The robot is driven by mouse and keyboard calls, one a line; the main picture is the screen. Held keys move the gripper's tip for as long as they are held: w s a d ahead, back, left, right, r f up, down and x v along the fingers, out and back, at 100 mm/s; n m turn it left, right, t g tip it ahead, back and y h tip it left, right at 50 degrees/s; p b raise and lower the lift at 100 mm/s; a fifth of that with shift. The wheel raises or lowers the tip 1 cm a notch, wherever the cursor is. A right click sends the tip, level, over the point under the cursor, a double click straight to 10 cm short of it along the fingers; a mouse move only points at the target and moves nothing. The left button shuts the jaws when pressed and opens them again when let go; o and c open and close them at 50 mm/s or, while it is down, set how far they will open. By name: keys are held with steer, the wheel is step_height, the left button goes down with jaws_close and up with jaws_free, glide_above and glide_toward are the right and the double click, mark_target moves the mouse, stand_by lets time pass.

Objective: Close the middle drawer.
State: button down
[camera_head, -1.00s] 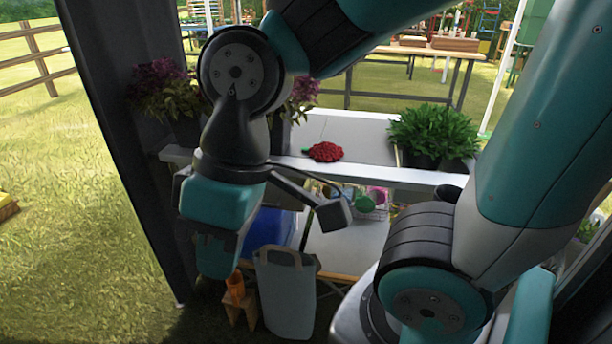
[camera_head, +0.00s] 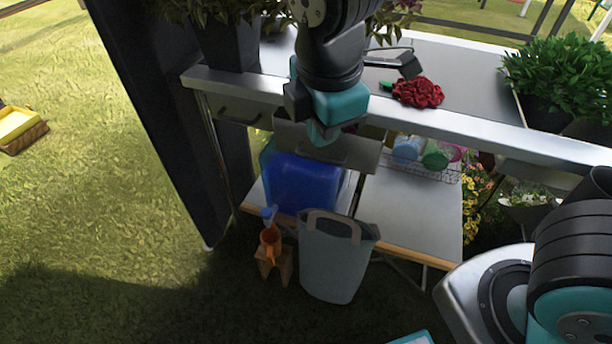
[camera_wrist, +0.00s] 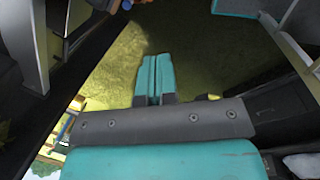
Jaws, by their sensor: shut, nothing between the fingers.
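The table's left drawer front (camera_head: 222,105) shows a dark handle and looks flush under the top. A grey panel (camera_head: 355,152) to its right, under the table edge, looks like the front of the middle drawer standing out from the table; my wrist and gripper cover much of it, so how far it is open is unclear. My gripper (camera_head: 322,135) is in front of and over this panel, pointing down; I cannot tell whether they touch. In the wrist view my gripper (camera_wrist: 154,80) has its teal fingers together and empty, with grass beyond.
A red flower bunch (camera_head: 417,92) and potted plants (camera_head: 565,75) are on the table top. Below are a blue crate (camera_head: 300,185), a wire basket (camera_head: 435,170), a grey tote bag (camera_head: 335,258) and an orange watering can (camera_head: 270,240).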

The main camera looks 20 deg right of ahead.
steer(key=w+a+f+n+t+h+b, duration=0.25)
steer(key=w+a+f+n+b, duration=0.2)
steer(key=f+n, duration=0.4)
steer(key=w+d+f+b, duration=0.4)
steer(key=w+d+f, duration=0.1)
steer(key=f, duration=0.1)
steer(key=shift+w+f, duration=0.2)
steer(key=shift+w, duration=0.15)
